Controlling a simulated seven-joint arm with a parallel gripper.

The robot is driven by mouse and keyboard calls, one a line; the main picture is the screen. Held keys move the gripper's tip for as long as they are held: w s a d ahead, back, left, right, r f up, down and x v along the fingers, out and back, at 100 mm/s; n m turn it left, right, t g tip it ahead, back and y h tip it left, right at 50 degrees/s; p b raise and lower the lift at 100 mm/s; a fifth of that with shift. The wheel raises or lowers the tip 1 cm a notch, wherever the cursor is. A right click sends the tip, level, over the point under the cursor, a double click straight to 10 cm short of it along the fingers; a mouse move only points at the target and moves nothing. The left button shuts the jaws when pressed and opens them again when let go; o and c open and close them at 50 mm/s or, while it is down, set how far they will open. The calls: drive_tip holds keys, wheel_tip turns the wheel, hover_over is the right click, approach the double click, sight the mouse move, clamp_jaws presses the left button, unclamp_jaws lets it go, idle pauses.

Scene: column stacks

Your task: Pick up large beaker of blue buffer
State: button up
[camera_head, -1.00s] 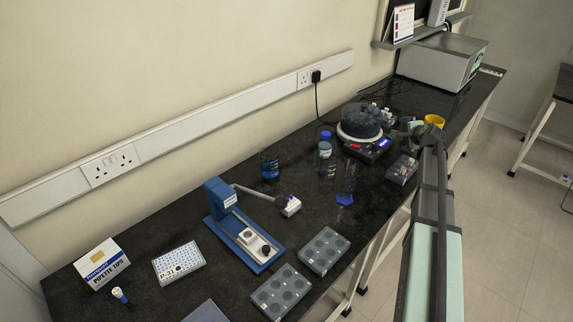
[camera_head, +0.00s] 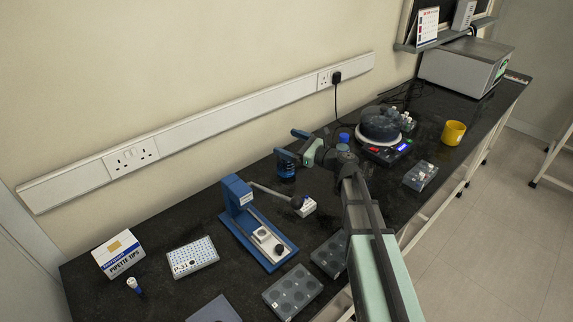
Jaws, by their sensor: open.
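A dark glass beaker with blue liquid (camera_head: 286,173) stands upright on the black bench towards the wall, behind the blue stand. My gripper (camera_head: 289,143) is open, with its fingers at the beaker's top edge. One finger covers part of the rim, and I cannot tell whether it touches the glass. No grip on the beaker shows. My arm reaches in from the lower right.
The blue stand (camera_head: 238,195) with its side rod is left of my arm. A blue-capped bottle (camera_head: 344,138) is partly hidden behind my wrist.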

sight(294, 167)
drive_tip(key=shift+w+d+f+m+t+h, duration=0.15)
drive_tip(key=shift+d+f+m+t+h, duration=0.25)
drive_tip(key=shift+f, duration=1.4)
drive_tip(key=shift+w+d+f+m+t+h, duration=0.15)
drive_tip(key=shift+f+m, duration=0.45)
drive_tip(key=shift+f, duration=1.25)
drive_tip(key=shift+w+d+f+m+t+h, duration=0.15)
drive_tip(key=shift+d+f+m+t, duration=0.25)
drive_tip(key=shift+f, duration=1.4)
drive_tip(key=x, duration=0.5)
drive_tip(key=shift+s, duration=0.15)
drive_tip(key=shift+r, duration=0.1)
drive_tip(key=c, duration=1.1)
drive_tip(key=shift+r, duration=0.15)
drive_tip(key=shift+c, duration=0.2)
